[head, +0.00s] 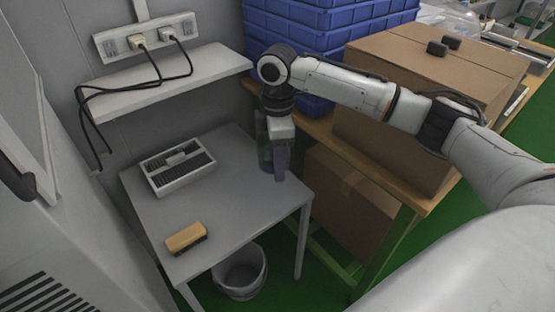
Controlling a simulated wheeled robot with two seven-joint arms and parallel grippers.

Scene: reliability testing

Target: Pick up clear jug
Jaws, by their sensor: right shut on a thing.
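The clear jug (264,154) stands at the right back edge of the small grey table (230,205), mostly hidden behind my right gripper. Its see-through side shows just left of the gripper. My right gripper (280,165) points down at the jug and is shut on it. The jug's base appears to be at the height of the tabletop; whether it touches cannot be told. My left gripper is not in view.
A white slotted tray (180,171) and a yellow brush (186,237) are on the table. A bucket (240,273) is below. Blue crates (330,20) and cardboard boxes (400,110) crowd the right. A wall shelf (170,82) with cables is above left. The table's middle is clear.

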